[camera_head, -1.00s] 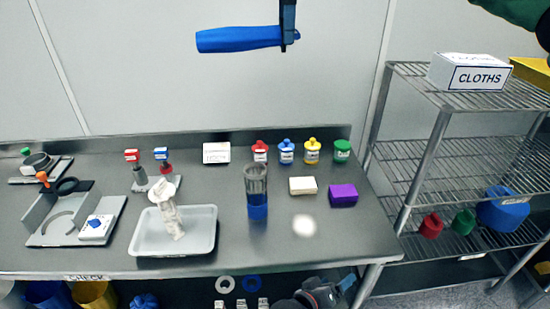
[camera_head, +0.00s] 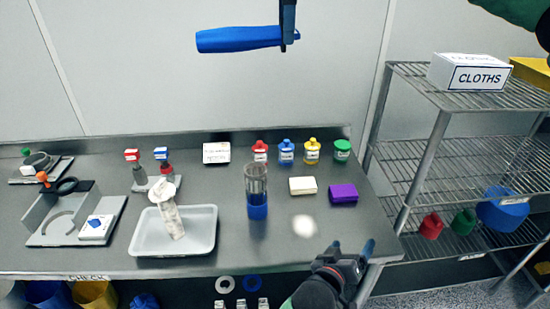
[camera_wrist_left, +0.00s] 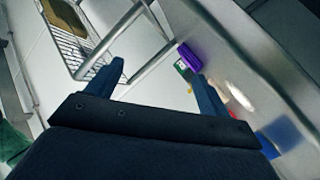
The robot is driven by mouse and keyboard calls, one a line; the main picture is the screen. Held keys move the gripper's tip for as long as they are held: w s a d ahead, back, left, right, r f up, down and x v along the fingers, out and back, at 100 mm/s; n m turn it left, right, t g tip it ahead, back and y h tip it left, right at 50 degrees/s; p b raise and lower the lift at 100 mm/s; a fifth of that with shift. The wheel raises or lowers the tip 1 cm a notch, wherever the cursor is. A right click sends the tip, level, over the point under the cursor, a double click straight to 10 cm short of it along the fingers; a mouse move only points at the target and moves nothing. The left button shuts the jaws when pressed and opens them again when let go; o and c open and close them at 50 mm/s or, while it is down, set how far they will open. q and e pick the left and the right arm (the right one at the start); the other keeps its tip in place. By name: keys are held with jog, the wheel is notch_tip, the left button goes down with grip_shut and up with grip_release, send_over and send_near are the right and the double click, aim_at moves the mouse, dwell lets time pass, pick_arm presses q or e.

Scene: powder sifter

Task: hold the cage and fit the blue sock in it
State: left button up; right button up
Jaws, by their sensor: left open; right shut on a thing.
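A long blue tube-shaped thing (camera_head: 240,39) lies level at the top of the head view. My right gripper (camera_head: 289,28) is shut on its right end, high in front of the wall. I cannot tell for sure that it is the sock. A tall grey see-through cylinder (camera_head: 255,177) with a blue lower part (camera_head: 258,207) stands upright on the bench. A white speckled cylinder (camera_head: 171,218) with a flange on top leans in a white tray (camera_head: 206,243). My left gripper (camera_head: 348,257) is open and empty at the bench's front right; its spread fingers show in the left wrist view (camera_wrist_left: 158,75).
A white patch (camera_head: 304,226) lies on the bench near a cream block (camera_head: 303,186) and a purple block (camera_head: 343,193). Several coloured jars (camera_head: 286,152) line the back. A wire shelf (camera_head: 455,98) with a cloths box (camera_head: 469,72) stands at right.

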aim_at(260, 188)
pick_arm(q)
jog(key=w+a+t+y, duration=0.1)
jog(key=w+a+y, duration=0.1)
jog(key=w+a+n+t+y, duration=0.1)
jog(key=w+a+y, duration=0.1)
jog(key=a, duration=0.1)
jog(key=w+a+r+t+y, duration=0.1)
jog(key=w+a+y, duration=0.1)
jog(key=w+y, duration=0.1)
jog(key=shift+w+a+n, duration=0.1)
jog(key=shift+a+n, duration=0.15)
jog(key=shift+n, duration=0.05)
jog(key=w+a+r+n+t+y, duration=0.25)
jog(key=a+r+n+y, duration=0.2)
jog(key=a+y, duration=0.55)
jog(key=shift+m+g, duration=0.45)
jog(key=x, duration=1.2)
jog(key=shift+a+r, duration=0.1)
jog(key=shift+a, duration=0.2)
jog(key=shift+s, duration=0.1)
jog(key=c, duration=1.1)
jog(key=shift+c, duration=0.2)
